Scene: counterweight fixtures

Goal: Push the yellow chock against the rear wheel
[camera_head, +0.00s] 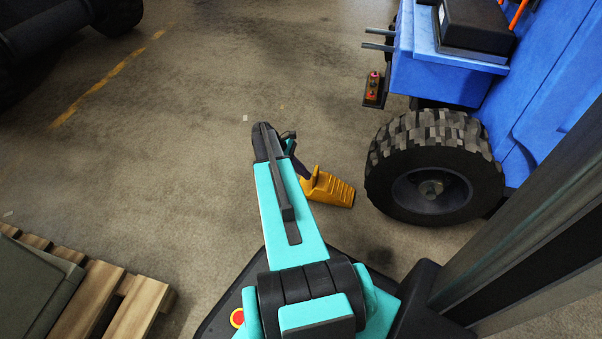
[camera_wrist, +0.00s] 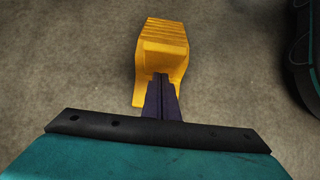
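The yellow chock (camera_head: 330,189) lies on the floor left of the blue vehicle's black-treaded wheel (camera_head: 432,168). Its ridged slope faces the wheel, and a narrow strip of bare floor separates them. In the wrist view the chock (camera_wrist: 162,52) is in the upper middle, its ridged end pointing away from me. In the head view my arm partly hides the gripper.
The blue vehicle (camera_head: 440,70) stands at the right. A wooden pallet (camera_head: 110,300) with a grey-green load is at lower left. Another dark wheeled machine (camera_head: 60,30) stands at upper left. The floor between, with a worn yellow line (camera_head: 105,80), is clear.

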